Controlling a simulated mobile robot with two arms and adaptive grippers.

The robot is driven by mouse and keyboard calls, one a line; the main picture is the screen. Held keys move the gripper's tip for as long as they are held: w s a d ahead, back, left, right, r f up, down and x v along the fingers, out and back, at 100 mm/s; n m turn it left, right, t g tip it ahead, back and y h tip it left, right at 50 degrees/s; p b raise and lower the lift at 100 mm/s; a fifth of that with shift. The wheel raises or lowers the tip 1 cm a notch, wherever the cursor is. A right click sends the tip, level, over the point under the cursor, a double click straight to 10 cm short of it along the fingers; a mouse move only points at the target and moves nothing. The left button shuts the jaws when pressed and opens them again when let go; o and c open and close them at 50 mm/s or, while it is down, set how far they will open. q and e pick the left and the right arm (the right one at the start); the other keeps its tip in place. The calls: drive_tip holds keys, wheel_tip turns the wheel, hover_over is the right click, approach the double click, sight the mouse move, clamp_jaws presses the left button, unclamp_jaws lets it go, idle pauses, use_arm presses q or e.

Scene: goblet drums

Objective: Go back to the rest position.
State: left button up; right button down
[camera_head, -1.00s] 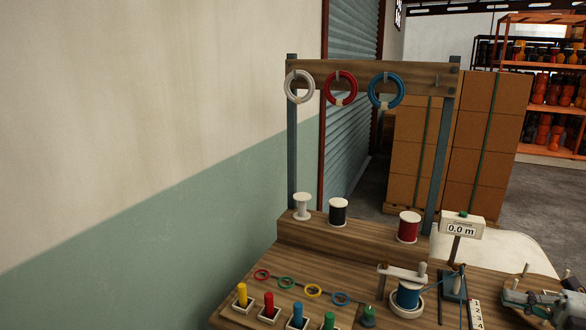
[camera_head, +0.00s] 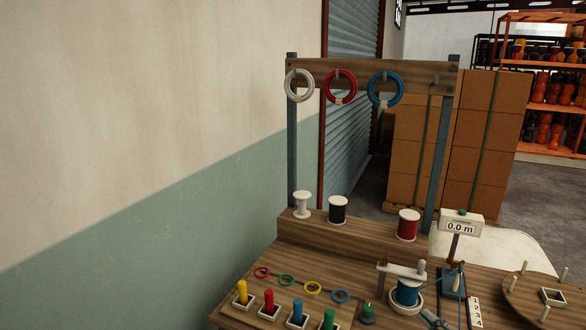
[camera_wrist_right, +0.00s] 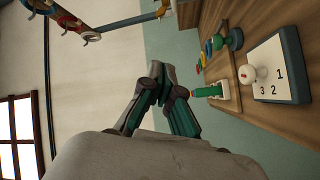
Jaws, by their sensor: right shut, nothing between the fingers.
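My right gripper (camera_wrist_right: 162,88) is shut and empty in the right wrist view, its fingertips together in front of the wall and away from the bench top. My left gripper is in neither view.
The wooden bench (camera_head: 375,255) carries white, black and red (camera_head: 409,226) spools, coloured pegs and a counter sign (camera_head: 461,223) reading 0.0 m. A rack (camera_head: 420,76) holds white, red and blue (camera_head: 385,90) rings. A round board (camera_head: 525,292) with white pegs lies at right.

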drive_tip(key=s+a+f+m+h, duration=0.1)
drive_tip(key=s+f+m+h, duration=0.1)
drive_tip(key=s+a+f+m+g+h, duration=0.1)
drive_tip(key=f+m+h, duration=0.1)
drive_tip(key=m, duration=0.1)
drive_tip(key=s+a+f+m+h, duration=0.2)
drive_tip(key=m, duration=0.1)
drive_tip(key=shift+s+a+f+h, duration=0.1)
drive_tip(key=shift+s+f+h, duration=0.2)
drive_tip(key=shift+f, duration=0.1)
drive_tip(key=s+a+f+m+g+h, duration=0.1)
drive_tip(key=s+a+f+m+g, duration=0.2)
drive_tip(key=s, duration=0.6)
drive_tip(key=s+a+f+m+g, duration=0.1)
drive_tip(key=s+m+g, duration=0.1)
drive_tip(key=s+g, duration=0.5)
drive_tip(key=s+a+f+m+g+h, duration=0.1)
drive_tip(key=s+a+f+m+g, duration=0.15)
drive_tip(key=s, duration=0.75)
wheel_tip(320, 180, down, 28)
drive_tip(key=s+b, duration=0.2)
drive_tip(key=s+d+f+g+b, duration=0.1)
drive_tip(key=s+d+f, duration=0.1)
drive_tip(key=s+f, duration=0.6)
drive_tip(key=s+d+f+g+b, duration=0.1)
drive_tip(key=s+f, duration=0.8)
drive_tip(key=shift+d+f, duration=0.35)
drive_tip(key=shift+d, duration=0.05)
